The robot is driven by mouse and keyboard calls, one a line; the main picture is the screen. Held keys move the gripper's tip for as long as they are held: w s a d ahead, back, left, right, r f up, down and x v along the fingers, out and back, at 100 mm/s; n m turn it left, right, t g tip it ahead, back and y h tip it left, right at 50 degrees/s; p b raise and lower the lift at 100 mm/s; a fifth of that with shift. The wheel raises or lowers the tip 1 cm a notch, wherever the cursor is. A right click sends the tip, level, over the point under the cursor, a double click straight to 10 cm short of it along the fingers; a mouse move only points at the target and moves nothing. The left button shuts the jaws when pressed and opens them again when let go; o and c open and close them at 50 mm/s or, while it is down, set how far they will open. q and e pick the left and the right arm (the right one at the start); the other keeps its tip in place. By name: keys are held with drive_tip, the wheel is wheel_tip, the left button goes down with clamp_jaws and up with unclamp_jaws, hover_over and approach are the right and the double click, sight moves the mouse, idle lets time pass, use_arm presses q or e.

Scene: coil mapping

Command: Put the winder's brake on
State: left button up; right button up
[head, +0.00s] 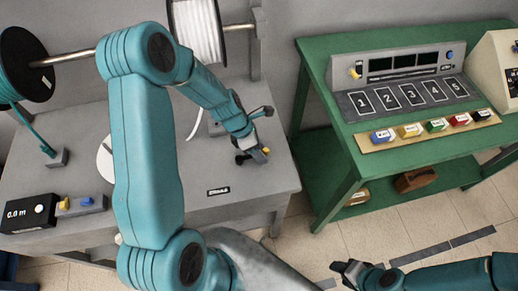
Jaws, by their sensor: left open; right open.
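The winder stands on the grey bench (190,195). A metal shaft (72,58) carries a dark reel with teal cable (25,65) at the left and a white-wound spool (196,30) at the back. My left arm crosses in front and hides part of the shaft and bench. My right gripper (350,272) is open and low over the floor, away from the winder.
A green table (330,100) at right holds a numbered panel (410,97) and several coloured blocks (436,126). Floor lies between them.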

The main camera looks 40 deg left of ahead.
use_arm(q)
drive_tip(key=shift+w+f, duration=0.1)
drive_tip(key=shift+f, duration=0.05)
clamp_jaws()
